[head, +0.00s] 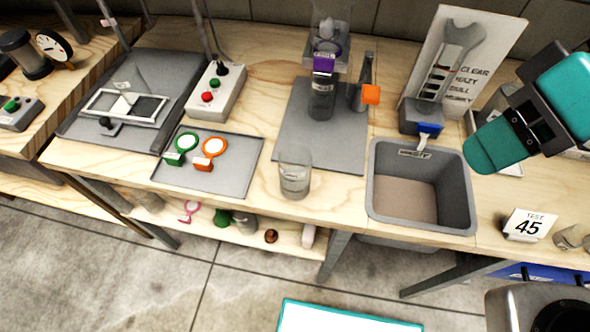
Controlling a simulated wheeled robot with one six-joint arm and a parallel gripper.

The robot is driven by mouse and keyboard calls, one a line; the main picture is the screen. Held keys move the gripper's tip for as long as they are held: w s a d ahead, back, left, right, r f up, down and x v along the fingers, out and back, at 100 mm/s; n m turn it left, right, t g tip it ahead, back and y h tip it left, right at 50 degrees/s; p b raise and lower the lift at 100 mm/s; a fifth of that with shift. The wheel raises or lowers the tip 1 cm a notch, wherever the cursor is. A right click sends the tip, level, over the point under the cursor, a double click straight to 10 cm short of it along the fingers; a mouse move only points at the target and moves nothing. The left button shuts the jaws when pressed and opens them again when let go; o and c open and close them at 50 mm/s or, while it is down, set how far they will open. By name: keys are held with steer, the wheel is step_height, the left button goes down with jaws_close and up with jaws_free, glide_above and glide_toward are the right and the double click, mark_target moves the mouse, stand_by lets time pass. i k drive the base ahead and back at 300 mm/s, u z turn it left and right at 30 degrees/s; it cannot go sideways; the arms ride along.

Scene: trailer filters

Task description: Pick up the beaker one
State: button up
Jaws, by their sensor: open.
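A clear glass beaker (295,184) stands upright near the front edge of the wooden bench, left of the grey sink and right of the tray with the green and orange rings. It seems to hold a little greyish content low down. Small glass vessels (570,238) show at the right edge, partly cut off; I cannot tell whether they are beakers. My teal and dark grey arm reaches in from the upper right, above the bench right of the sink. No gripper fingertips show, and nothing of my arm touches the front beaker.
The grey sink (468,190) is right of the beaker. A dark bottle with a purple collar (321,98) stands behind it on a grey mat (292,128). The ring tray (232,182) lies left. Bare wood surrounds the beaker's front.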

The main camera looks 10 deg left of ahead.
mark_target(295, 159)
steer(key=u, duration=1.4)
steer(key=k, duration=0.9)
steer(key=z, duration=0.7)
steer(key=i, duration=0.5)
steer(key=z, duration=0.05)
